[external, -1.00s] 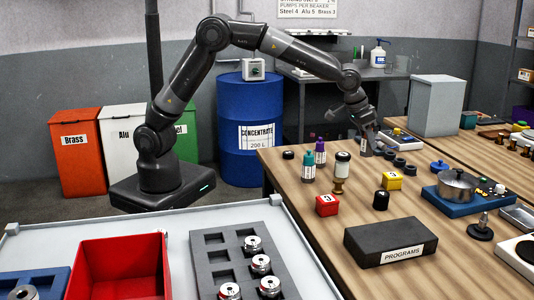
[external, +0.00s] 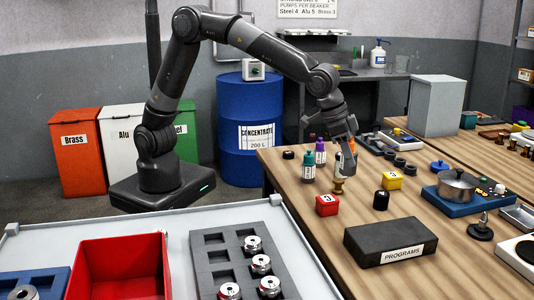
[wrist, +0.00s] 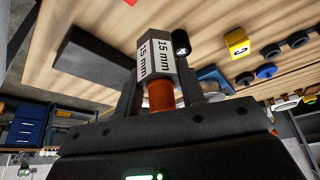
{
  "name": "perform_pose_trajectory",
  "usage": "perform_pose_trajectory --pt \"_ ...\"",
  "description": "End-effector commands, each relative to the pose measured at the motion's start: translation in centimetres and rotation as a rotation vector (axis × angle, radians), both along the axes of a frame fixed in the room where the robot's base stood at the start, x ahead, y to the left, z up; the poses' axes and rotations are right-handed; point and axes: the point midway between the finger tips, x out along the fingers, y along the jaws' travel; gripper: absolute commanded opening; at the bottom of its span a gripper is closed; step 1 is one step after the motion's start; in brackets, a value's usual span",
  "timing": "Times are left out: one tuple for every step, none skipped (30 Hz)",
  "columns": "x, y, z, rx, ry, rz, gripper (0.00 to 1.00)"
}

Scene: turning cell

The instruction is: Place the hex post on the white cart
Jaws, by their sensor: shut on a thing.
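The hex post (wrist: 160,52) is a grey six-sided piece with white "15 mm" labels and an orange-brown lower part; it stands out from between my fingers in the wrist view. The white cart (external: 182,232) is at lower left in the external view, well away from my gripper.
The tray has empty slots. On the table are teal and purple bottles, a red block (external: 327,205) and a black PROGRAMS block (external: 385,236).

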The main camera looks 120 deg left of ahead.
Motion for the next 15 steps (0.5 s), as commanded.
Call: perform_pose_trajectory --pt "-0.3 -2.7 0.3 0.0 -0.004 -0.056 0.0" --pt "-0.5 -4.2 0.4 -0.001 -0.004 -0.09 0.0" --pt "-0.9 -6.2 0.6 0.0 -0.005 -0.134 0.0" --pt "-1.3 -7.7 0.6 0.0 -0.004 -0.167 0.0" --pt "-1.6 -9.1 0.7 0.0 -0.004 -0.2 0.0" --pt "-2.2 -11.1 0.8 0.0 -0.004 -0.246 0.0" --pt "-2.6 -12.5 0.9 0.0 -0.004 -0.277 0.0" --pt "-3.1 -13.9 1.0 0.0 -0.004 -0.312 0.0" --pt "-3.8 -15.8 1.1 0.001 -0.004 -0.357 0.0" --pt "-4.4 -17.2 1.2 0.0 -0.004 -0.39 0.0" --pt "-5.0 -18.6 1.3 0.0 -0.004 -0.426 0.0" --pt "-5.8 -20.4 1.4 0.0 -0.004 -0.47 0.0" --pt "-6.5 -21.7 1.5 0.0 -0.004 -0.504 0.0" --pt "-7.2 -23.1 1.6 0.0 -0.004 -0.539 0.0" --pt "-8.2 -24.8 1.7 0.001 -0.005 -0.584 0.0"
